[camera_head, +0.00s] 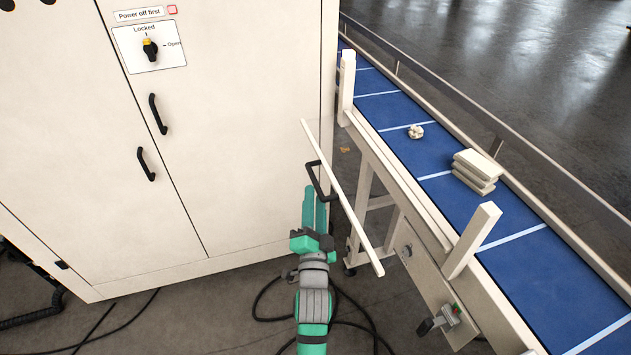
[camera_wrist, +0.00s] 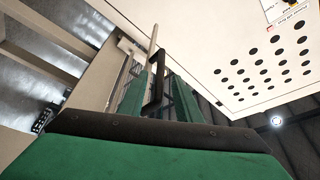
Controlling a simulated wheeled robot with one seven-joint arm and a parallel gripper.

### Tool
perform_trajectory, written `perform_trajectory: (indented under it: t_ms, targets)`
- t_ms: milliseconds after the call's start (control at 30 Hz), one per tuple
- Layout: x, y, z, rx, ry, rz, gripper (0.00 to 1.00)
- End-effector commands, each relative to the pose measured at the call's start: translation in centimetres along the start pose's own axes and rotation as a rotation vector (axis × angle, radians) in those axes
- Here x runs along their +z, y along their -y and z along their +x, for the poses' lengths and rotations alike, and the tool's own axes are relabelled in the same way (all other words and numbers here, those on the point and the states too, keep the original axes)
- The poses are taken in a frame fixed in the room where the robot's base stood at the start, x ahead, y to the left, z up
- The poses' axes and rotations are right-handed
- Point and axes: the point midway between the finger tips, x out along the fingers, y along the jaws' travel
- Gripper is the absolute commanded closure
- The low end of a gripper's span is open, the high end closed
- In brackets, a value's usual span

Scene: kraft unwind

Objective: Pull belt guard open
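The belt guard (camera_head: 343,199) is a thin cream panel, seen nearly edge-on in the head view, left of the conveyor and at an angle to it. Its black bar handle (camera_head: 313,180) is on the side facing the cabinet. My gripper (camera_head: 314,196) reaches up to the handle from below. In the wrist view the green fingers of my gripper (camera_wrist: 159,85) are apart, with the handle (camera_wrist: 158,70) between them and slim gaps beside it. The guard's pale edge (camera_wrist: 153,39) rises beyond the handle. Contact of the fingers with the handle cannot be made out.
The blue conveyor belt (camera_head: 400,110) carries stacked pale slabs (camera_head: 477,170) and a small pale part (camera_head: 416,131). Cream posts (camera_head: 472,240) stand along its near side. A tall cream cabinet (camera_head: 230,120) is close on the left. Black cables (camera_head: 262,305) lie on the floor.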

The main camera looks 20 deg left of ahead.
Motion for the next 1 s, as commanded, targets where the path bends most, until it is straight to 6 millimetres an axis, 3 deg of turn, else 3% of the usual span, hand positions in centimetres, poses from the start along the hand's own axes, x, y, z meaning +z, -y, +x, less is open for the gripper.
perform_trajectory:
  t_ms: [200,400,800,833,933,1000]
  targets:
    - [-0.1,0.0,3.5,0.0,-0.001,-0.001,0.69]
    - [0.0,0.1,5.5,-0.001,-0.001,-0.001,0.69]
    - [0.0,0.0,6.1,0.001,0.0,0.0,0.69]
    - [0.0,0.0,6.1,0.001,0.0,-0.001,0.71]
    - [0.0,0.0,6.1,0.001,0.0,-0.001,0.95]
    - [0.0,0.0,6.1,0.001,0.0,-0.001,1.0]
